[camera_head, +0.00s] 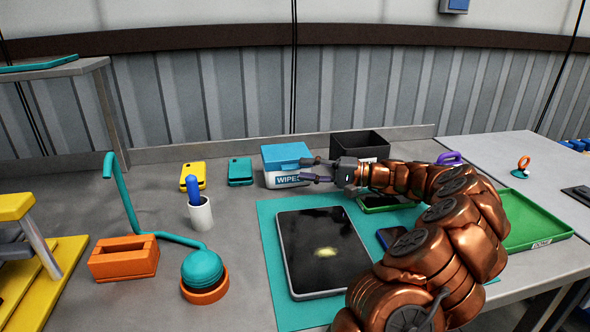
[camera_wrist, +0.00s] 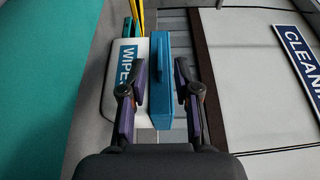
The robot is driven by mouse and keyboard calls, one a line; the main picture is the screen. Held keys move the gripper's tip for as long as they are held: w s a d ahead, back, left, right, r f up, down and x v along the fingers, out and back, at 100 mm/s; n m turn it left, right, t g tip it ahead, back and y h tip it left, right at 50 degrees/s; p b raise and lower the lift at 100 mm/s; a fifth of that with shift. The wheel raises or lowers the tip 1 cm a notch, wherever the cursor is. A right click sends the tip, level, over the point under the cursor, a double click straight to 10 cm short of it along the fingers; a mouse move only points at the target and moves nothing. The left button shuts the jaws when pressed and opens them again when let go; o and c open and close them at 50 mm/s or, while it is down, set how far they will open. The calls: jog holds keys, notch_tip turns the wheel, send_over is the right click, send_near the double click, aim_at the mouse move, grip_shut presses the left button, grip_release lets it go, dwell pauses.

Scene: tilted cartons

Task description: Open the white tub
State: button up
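The white tub (camera_head: 283,181) stands at the back of the bench, with a blue lid (camera_head: 286,154) and a blue WIPES label. The lid looks shut. In the wrist view, the white tub (camera_wrist: 124,95) lies left of the blue lid (camera_wrist: 161,80) in the picture. My gripper (camera_head: 304,170) reaches the tub's right side from the right. In the wrist view, my gripper (camera_wrist: 160,70) is open, with one finger over the white front and the other beyond the lid's edge. The lid lies between the fingers; I cannot tell whether either finger touches it.
A black open bin (camera_head: 360,147) stands right of the tub. A tablet (camera_head: 322,250) lies on the teal mat (camera_head: 268,262) in front. A green tray (camera_head: 535,222) is at right.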

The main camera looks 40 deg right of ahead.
aim_at(296, 167)
jog(key=shift+x, duration=1.75)
jog(key=shift+c, duration=0.4)
grip_shut()
